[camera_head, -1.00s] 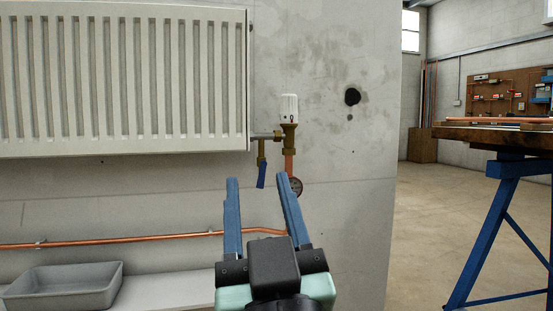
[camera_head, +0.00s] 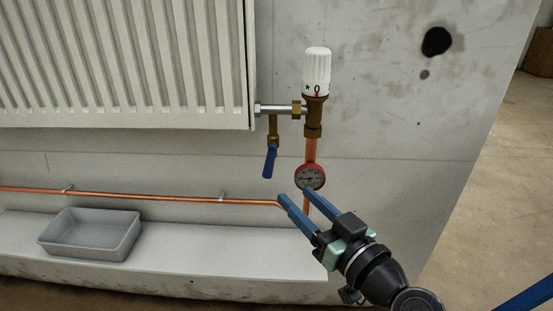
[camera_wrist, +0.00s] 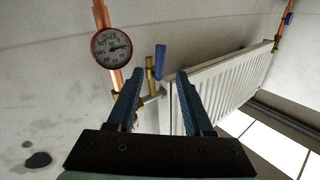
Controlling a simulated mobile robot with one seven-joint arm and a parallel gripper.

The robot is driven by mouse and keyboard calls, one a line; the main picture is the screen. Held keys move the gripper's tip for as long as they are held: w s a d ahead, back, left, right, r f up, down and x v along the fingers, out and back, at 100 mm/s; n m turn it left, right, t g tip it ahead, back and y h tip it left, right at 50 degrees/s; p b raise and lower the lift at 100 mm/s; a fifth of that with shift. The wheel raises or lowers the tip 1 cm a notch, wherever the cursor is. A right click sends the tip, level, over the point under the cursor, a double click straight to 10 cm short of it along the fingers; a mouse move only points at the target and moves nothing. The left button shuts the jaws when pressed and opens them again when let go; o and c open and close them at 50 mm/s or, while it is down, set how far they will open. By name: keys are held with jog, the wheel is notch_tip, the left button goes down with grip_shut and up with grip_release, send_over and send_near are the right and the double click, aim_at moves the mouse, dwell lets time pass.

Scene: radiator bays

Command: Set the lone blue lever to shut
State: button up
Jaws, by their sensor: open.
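The blue lever (camera_head: 270,161) hangs down, slightly tilted, from a small brass valve (camera_head: 273,127) below the pipe at the radiator's lower right corner. In the wrist view the picture is turned over, and the lever (camera_wrist: 160,58) points up between my fingertips in the image, seemingly beyond them. My gripper (camera_head: 294,194) is open and empty. In the head view its fingers point up and left, and their tips are below and right of the lever. In the wrist view my gripper (camera_wrist: 160,74) shows both blue fingers apart, with no contact on the lever visible.
A white thermostat knob (camera_head: 317,68) stands above a copper pipe with a red round gauge (camera_head: 310,177), close beside the fingers. The white radiator (camera_head: 120,65) is left. A grey tray (camera_head: 92,235) sits on the ledge. Another small blue piece (camera_wrist: 289,18) shows in the wrist view.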

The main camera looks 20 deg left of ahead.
aim_at(271, 172)
jog(key=b+x, duration=0.3)
jog(key=x, duration=0.8)
jog(key=shift+a, duration=0.1)
grip_shut()
dwell(1.0)
